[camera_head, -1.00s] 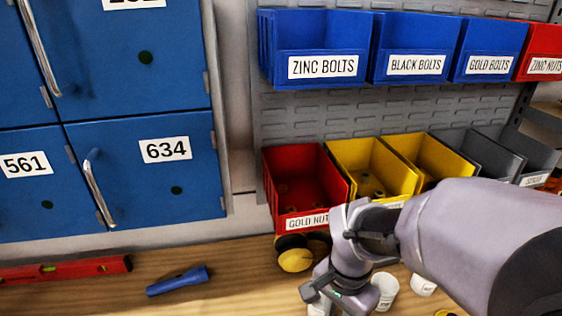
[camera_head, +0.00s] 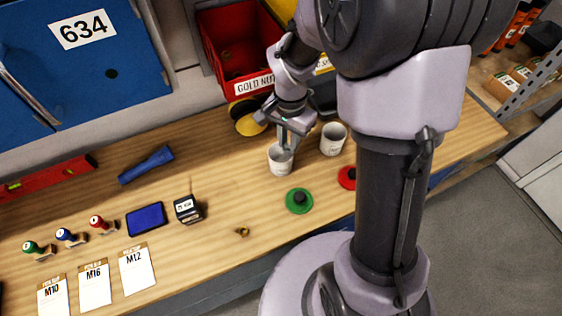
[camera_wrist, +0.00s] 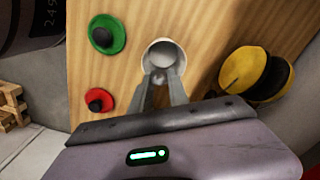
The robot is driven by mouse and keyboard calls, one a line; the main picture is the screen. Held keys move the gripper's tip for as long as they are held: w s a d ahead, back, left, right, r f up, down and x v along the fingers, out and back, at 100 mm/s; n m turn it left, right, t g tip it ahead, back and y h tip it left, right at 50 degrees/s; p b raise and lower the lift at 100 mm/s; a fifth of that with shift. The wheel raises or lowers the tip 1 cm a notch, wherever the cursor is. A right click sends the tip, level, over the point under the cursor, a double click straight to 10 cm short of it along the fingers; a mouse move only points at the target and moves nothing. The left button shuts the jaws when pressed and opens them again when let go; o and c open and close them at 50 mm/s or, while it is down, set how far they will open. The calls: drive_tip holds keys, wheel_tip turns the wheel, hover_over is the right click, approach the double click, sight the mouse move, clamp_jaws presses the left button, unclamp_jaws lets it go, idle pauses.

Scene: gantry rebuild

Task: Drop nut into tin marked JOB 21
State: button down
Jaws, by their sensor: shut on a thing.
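My gripper (camera_head: 284,147) points down at the mouth of a white tin (camera_head: 281,166), the left of two on the bench. In the wrist view, the fingers (camera_wrist: 161,80) are at the round opening of this tin (camera_wrist: 164,46), shut on a small grey thing, the nut (camera_wrist: 159,77). The nut is hard to make out and hidden in the head view. The second white tin (camera_head: 333,139) stands just to the right. The markings on both tins are too small to read.
A green lid-like disc (camera_head: 299,201) and a red one (camera_head: 348,177) lie in front of the tins. A yellow-and-black round object (camera_head: 247,118) sits behind left. A small brass piece (camera_head: 242,232) lies near the front edge. A red bin (camera_head: 225,50) stands behind.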

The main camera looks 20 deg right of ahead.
drive_tip(key=shift+r, duration=0.1)
drive_tip(key=c, duration=1.2)
unclamp_jaws()
wheel_tip(320, 180, up, 18)
drive_tip(key=p, duration=0.5)
drive_tip(key=shift+f, duration=0.25)
drive_tip(key=shift+s, duration=0.1)
drive_tip(key=s+a+f+n+t+b, duration=0.2)
drive_tip(key=s+b, duration=0.2)
drive_tip(key=s, duration=0.1)
drive_tip(key=s+a+f+n+t+y+b, duration=0.1)
drive_tip(key=s+a+n+t+b, duration=0.1)
drive_tip(key=s+b, duration=0.2)
drive_tip(key=s+a+f+n+t+y+b, duration=0.1)
drive_tip(key=s+a+f+n+b, duration=0.1)
drive_tip(key=s+b, duration=0.2)
drive_tip(key=shift+s+f+t, duration=0.15)
drive_tip(key=shift+s+t, duration=0.05)
drive_tip(key=shift+s, duration=0.35)
drive_tip(key=shift+s+f+t, duration=0.15)
drive_tip(key=shift+s+t, duration=0.05)
drive_tip(key=shift+s, duration=0.3)
